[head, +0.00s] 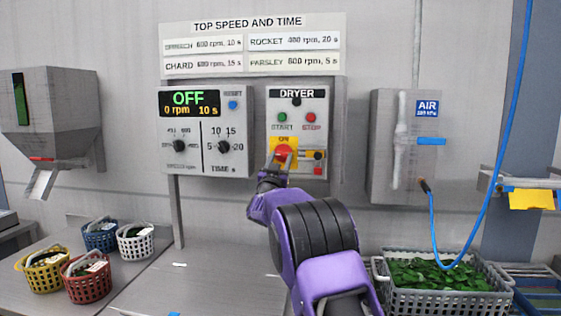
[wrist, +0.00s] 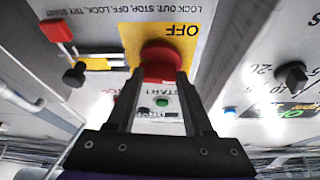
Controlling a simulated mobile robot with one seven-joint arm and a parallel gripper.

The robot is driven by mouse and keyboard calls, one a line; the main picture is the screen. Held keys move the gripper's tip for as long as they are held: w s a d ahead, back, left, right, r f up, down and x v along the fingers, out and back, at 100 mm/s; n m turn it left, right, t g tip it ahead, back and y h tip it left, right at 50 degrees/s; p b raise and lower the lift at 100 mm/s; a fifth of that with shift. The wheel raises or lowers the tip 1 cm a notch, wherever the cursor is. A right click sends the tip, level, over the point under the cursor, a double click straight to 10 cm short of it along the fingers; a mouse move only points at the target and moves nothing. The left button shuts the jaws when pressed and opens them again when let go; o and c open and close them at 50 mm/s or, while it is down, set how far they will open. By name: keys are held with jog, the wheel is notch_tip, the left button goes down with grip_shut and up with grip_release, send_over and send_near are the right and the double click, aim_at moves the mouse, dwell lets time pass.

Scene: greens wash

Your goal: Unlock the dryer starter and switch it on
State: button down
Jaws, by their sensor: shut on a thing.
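The dryer starter is a grey panel labelled DRYER (head: 297,93), with a green START button (head: 282,117) and a red STOP button (head: 310,118). Below them is a red rotary knob (wrist: 160,52) on a yellow plate (wrist: 192,42), marked ON above and OFF below. My gripper (head: 283,158) is shut on the red knob, with one finger on each side. Right of the knob in the head view is a small latch with a black knob (head: 318,155); the wrist view also shows its black knob (wrist: 74,75) and a red piece (wrist: 56,30). The red knob's pointing direction is hidden.
Left of the starter, a control box (head: 205,105) shows OFF, 0 rpm and 10 s, with two dials. An air unit (head: 405,150) with a blue hose stands right. Several small baskets and a grey crate of greens (head: 440,300) stand below.

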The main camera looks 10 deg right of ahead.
jog(key=m+g+h, duration=0.1)
jog(key=m+h, duration=0.1)
jog(key=m, duration=0.3)
jog(key=shift+a, duration=0.15)
jog(key=m, duration=0.2)
jog(key=m+g+h, duration=0.1)
jog(key=m, duration=0.1)
jog(key=m+g+h+p, duration=0.1)
jog(key=m, duration=0.1)
jog(key=shift+w+a+r, duration=0.1)
jog(key=shift+r, duration=0.15)
jog(key=m+g+p, duration=0.1)
jog(key=m, duration=0.2)
jog(key=m+g+p, duration=0.2)
jog(key=m, duration=0.1)
jog(key=shift+r+h, duration=0.2)
jog(key=shift+h, duration=0.2)
jog(key=shift+a+m+g+y+p, duration=0.15)
jog(key=shift+m+g+p, duration=0.3)
jog(key=shift+m, duration=0.5)
jog(key=shift+d+m+g+y+p, duration=0.2)
jog(key=shift+m+p, duration=0.35)
jog(key=shift+m, duration=0.4)
jog(key=shift+c, duration=1.5)
grip_release()
jog(key=shift+a, duration=0.25)
